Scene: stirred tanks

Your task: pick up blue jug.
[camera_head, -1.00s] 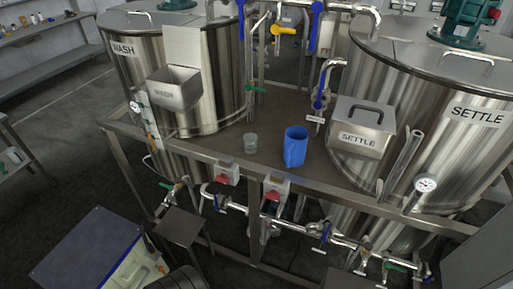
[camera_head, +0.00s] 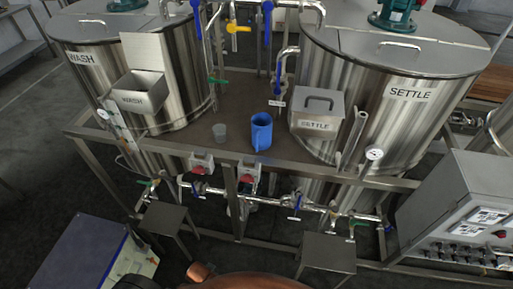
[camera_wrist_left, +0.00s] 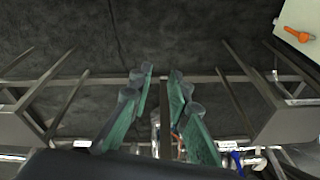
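The blue jug (camera_head: 261,132) stands upright on the brown deck (camera_head: 196,140) between the two steel tanks. My left gripper (camera_wrist_left: 161,86) shows only in the left wrist view. Its green fingers are apart, with nothing held between them. It hangs over the floor and frame bars, and the jug is not visible there. My right gripper is in neither view.
The WASH tank (camera_head: 165,75) stands left, the SETTLE tank (camera_head: 385,95) right. A SETTLE box (camera_head: 317,115) is close right of the jug. Pipes with blue handles rise behind it. A steel rail (camera_head: 300,169) runs along the front. A control cabinet (camera_head: 465,215) stands right.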

